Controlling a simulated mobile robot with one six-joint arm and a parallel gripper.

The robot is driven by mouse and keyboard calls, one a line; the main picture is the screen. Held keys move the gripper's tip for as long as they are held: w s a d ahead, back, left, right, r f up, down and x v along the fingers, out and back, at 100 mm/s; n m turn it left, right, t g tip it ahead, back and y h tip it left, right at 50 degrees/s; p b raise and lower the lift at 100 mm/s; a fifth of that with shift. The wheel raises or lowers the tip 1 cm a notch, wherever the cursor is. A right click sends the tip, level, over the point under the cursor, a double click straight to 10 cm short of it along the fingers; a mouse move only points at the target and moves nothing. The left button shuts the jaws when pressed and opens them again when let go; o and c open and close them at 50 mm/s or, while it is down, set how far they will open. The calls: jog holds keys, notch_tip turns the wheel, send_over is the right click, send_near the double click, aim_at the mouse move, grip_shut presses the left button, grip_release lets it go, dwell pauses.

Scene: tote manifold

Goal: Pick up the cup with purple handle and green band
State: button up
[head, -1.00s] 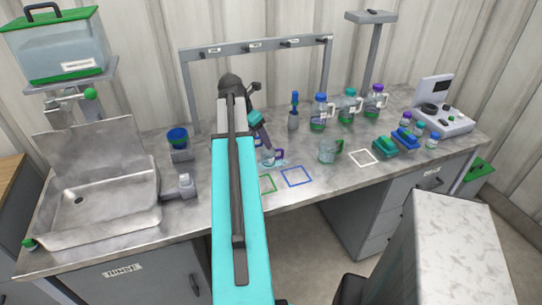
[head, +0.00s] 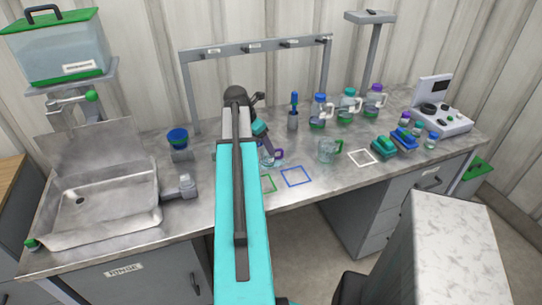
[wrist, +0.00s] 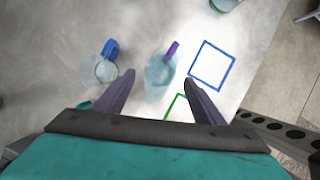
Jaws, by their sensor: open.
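A clear cup with a purple handle (wrist: 172,49) stands on the bench, its handle pointing up and right in the wrist view. Its body looks pale blue; the band colour is too blurred to tell. In the head view, its purple handle (head: 279,154) shows just right of my arm's end. My gripper (wrist: 157,77) is open above this cup, with the cup between the fingertips in the picture; contact is not visible. A second clear cup with a blue handle (wrist: 110,48) and a faint green ring stands left of the left finger.
A cup with a green handle (head: 328,151) stands to the right. A green square (head: 268,184), a blue square (head: 296,176) and a white square (head: 362,158) mark the bench. Bottles (head: 348,105) stand behind. A sink (head: 95,200) is at left.

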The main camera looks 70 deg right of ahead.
jog(key=shift+p+x, duration=0.5)
jog(key=shift+x, duration=1.2)
jog(key=c, duration=1.4)
jog(key=shift+r, duration=0.15)
jog(key=w+a+r+b, duration=0.1)
jog(key=w+a, duration=0.1)
jog(key=a, duration=0.3)
jog(key=w+a+r+b, duration=0.2)
jog(key=a, duration=0.2)
jog(key=w+a+r+b, duration=0.1)
jog(key=w+a+b, duration=0.1)
jog(key=a, duration=0.3)
jog(key=shift+w+a+r, duration=0.15)
jog(key=shift+a+r, duration=0.2)
jog(key=shift+r, duration=0.05)
